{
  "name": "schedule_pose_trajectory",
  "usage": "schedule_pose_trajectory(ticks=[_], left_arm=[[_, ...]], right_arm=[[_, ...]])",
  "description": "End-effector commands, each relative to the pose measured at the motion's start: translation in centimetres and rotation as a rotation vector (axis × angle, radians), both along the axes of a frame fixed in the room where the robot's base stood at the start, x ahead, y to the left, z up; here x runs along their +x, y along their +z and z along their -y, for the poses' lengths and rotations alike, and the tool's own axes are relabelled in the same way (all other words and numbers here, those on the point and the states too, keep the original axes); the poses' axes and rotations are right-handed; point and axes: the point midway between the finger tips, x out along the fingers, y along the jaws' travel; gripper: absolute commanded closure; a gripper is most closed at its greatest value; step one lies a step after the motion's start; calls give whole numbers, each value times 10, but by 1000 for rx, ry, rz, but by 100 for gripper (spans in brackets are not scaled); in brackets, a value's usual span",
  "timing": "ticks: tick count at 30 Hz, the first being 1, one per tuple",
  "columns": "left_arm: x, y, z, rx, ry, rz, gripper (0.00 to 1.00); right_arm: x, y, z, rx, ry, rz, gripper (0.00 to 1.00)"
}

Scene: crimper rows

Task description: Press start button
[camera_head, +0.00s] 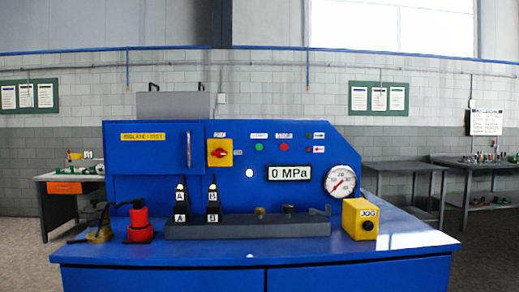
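A blue machine (330,240) stands straight ahead. On its upright panel are a green round button (259,147) and, to its right, a red round button (284,147). Each has a small white label above it that is too small to read with certainty. A yellow box labelled JOG (361,219) with a dark round button stands at the bench's right. A red rotary switch (219,153) on a yellow plate sits left of the green button. Neither of my grippers is in view.
A digital display (290,173) reads 0 MPa, beside a round gauge (340,181). A grey bar (270,229) with two black lettered units lies across the bench. A red device (140,224) stands at left. Work tables (405,167) stand behind at right.

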Motion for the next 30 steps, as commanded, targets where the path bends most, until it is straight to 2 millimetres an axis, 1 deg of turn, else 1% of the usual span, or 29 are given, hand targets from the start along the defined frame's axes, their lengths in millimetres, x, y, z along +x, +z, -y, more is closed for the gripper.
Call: schedule_pose_trajectory(ticks=[1, 12, 14, 30], left_arm=[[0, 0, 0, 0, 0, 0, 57], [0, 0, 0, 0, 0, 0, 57], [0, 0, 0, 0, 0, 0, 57], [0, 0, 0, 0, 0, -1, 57]], right_arm=[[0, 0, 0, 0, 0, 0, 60], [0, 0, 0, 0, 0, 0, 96], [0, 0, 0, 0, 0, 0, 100], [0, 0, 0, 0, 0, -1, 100]])
